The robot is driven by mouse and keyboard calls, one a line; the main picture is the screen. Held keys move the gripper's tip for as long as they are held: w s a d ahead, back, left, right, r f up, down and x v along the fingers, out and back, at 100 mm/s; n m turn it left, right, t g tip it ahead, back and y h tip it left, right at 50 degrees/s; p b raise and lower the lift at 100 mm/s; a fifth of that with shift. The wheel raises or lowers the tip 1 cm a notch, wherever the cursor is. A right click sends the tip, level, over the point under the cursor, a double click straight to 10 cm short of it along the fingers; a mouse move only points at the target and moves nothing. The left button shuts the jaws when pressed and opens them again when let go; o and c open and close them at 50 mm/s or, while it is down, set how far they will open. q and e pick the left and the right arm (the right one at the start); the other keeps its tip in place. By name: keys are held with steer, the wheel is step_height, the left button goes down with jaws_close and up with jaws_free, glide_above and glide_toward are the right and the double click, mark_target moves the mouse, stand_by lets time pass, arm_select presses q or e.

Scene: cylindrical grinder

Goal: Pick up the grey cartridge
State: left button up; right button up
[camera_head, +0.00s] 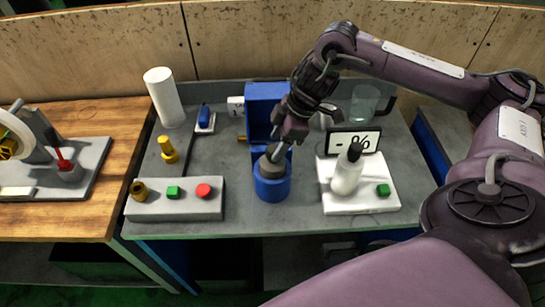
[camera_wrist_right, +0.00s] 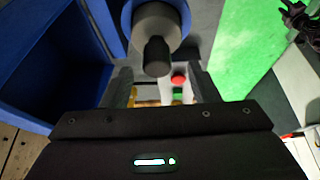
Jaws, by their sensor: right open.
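The grey cartridge (camera_head: 272,168) stands in a round blue holder (camera_head: 272,188) at the middle of the grey bench. My right gripper (camera_head: 280,152) is right above it in the head view and partly covers its top. In the right wrist view the cartridge shows as a grey disc (camera_wrist_right: 157,22) with a dark knob, ringed by the blue holder (camera_wrist_right: 183,10). My right gripper (camera_wrist_right: 162,82) is open, its fingers to either side of and below the knob in that view. Contact cannot be told. My left gripper is not in view.
A blue housing (camera_head: 263,103) stands behind the holder. A white scale (camera_head: 382,202) with a bottle (camera_head: 347,175) is to the right. A grey button box (camera_head: 175,205) sits at the front left, and a white cylinder (camera_head: 164,97) at the back left.

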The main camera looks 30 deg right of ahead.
mark_target(273, 147)
steer(key=x, duration=0.2)
steer(key=shift+w+f+p, duration=0.25)
steer(key=shift+f+p, duration=0.05)
steer(key=shift+f, duration=0.05)
steer(key=shift+w+a+f, duration=0.1)
steer(key=shift+a+f, duration=0.05)
steer(key=shift+f, duration=0.25)
steer(key=c, duration=0.7)
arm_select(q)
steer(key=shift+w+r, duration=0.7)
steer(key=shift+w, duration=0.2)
arm_select(e)
jaws_close()
